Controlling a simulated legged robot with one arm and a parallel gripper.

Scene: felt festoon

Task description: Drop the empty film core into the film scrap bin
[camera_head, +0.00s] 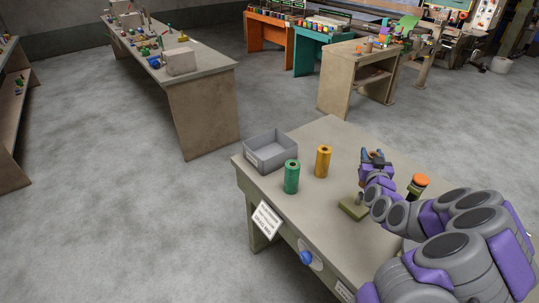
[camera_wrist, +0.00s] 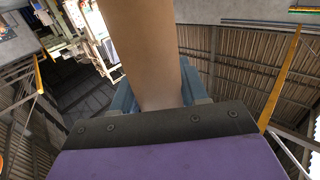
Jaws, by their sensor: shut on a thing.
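A brown tube, which looks like the film core (camera_wrist: 145,45), fills the upper middle of the wrist view. My gripper (camera_wrist: 158,98) has its blue fingers on either side of the core's lower end and is shut on it. In the head view, my gripper (camera_head: 376,157) is raised above the right part of the near table, and the core is small and mostly hidden there. A grey open-topped bin (camera_head: 262,162) with a small label sits at the table's far left corner, left of my gripper and apart from it. The label is too small to read.
A green roll (camera_head: 291,177) and a yellow roll (camera_head: 323,162) stand upright between the bin and my gripper. An olive base with a post (camera_head: 353,208) stands below my gripper. An orange-topped item (camera_head: 418,184) is at right. The near table's (camera_head: 305,205) front left is clear.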

